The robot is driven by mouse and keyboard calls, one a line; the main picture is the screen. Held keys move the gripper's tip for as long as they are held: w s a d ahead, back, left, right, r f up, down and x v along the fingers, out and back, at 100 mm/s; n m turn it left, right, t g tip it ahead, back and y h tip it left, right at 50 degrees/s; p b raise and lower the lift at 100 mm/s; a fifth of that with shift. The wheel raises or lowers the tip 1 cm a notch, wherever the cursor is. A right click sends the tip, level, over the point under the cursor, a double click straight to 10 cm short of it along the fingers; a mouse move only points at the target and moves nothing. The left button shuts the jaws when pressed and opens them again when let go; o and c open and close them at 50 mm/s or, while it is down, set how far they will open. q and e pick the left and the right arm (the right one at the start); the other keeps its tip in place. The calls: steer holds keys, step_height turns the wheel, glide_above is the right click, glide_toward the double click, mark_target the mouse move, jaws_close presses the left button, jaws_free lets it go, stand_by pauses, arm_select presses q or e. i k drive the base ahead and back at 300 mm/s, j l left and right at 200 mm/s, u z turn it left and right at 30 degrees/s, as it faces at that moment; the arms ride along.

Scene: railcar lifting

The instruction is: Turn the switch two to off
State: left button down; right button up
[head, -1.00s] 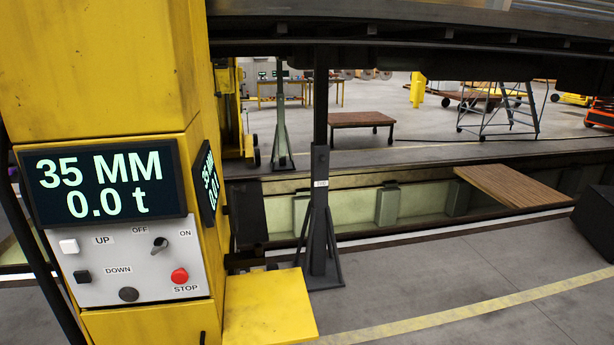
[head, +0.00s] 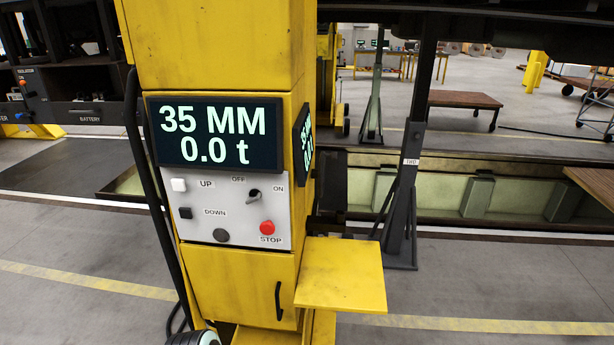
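A yellow lifting column (head: 215,45) stands just left of the middle of the head view. Its grey control panel (head: 207,220) faces me under a display (head: 216,134) reading "35 MM 0.0 t". A small dark rotary switch (head: 254,195) sits at the panel's upper right between the labels OFF and ON. Its exact setting is too small to tell. A white UP button (head: 179,185), a black DOWN button (head: 185,213), a dark round knob (head: 221,235) and a red STOP button (head: 267,227) are around it. Neither gripper is in view.
A yellow ledge (head: 342,275) juts out at the column's lower right. A dark stand (head: 405,200) is behind it, beside a floor pit (head: 460,200). A black cable (head: 146,180) runs down the column's left side. Open floor (head: 75,240) lies to the left.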

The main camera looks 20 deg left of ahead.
mark_target(255, 194)
steer(key=u, duration=1.3)
